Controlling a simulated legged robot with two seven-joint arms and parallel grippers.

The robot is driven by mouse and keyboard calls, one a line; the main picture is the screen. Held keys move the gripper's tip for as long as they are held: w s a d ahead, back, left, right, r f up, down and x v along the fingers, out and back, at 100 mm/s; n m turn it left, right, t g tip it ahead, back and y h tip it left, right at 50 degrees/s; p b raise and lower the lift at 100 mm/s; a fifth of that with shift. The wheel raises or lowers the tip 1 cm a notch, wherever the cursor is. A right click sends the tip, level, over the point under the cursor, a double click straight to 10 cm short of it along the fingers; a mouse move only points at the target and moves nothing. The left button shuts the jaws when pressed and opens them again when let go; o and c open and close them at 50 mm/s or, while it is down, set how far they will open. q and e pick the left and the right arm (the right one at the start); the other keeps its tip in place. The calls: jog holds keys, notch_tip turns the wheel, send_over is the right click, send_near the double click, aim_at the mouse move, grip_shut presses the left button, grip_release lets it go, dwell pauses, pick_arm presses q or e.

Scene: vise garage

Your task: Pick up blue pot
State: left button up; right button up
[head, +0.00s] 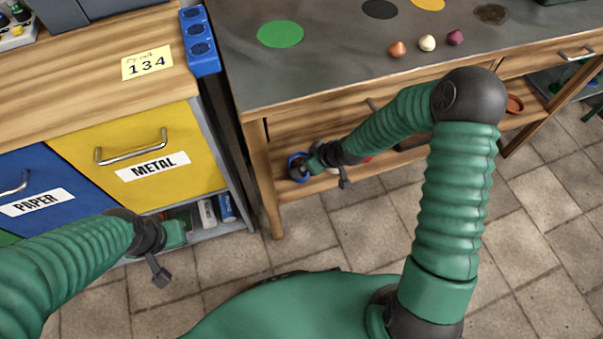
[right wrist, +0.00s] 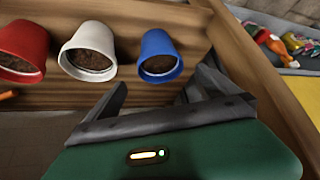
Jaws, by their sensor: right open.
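The blue pot (right wrist: 160,58), filled with dark soil, stands on the low wooden shelf under the workbench. In the head view the blue pot (head: 293,160) is partly hidden by my right gripper (head: 308,164). In the right wrist view my right gripper (right wrist: 161,85) is open and empty, its fingers spread toward the blue pot. The pot appears just beyond the fingertips, and I see no grip on it. My left gripper (head: 174,233) is by the lower cabinet shelf at the left; its fingers are not clear.
A white pot (right wrist: 90,51) and a red pot (right wrist: 22,50) stand left of the blue one in the right wrist view. A wooden table leg (head: 265,185) is close to the blue pot. The tiled floor (head: 240,255) in front is open.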

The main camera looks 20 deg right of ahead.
aim_at(299, 164)
jog(key=b+x, duration=0.1)
jog(key=x, duration=0.2)
jog(key=b+x, duration=0.2)
jog(key=x, duration=0.2)
jog(key=b+x, duration=0.2)
jog(key=x, duration=0.1)
jog(key=shift+s+f, duration=0.1)
jog(key=shift+f, duration=0.5)
jog(key=c, duration=1.4)
jog(key=shift+c, duration=0.8)
jog(key=shift+r, duration=0.25)
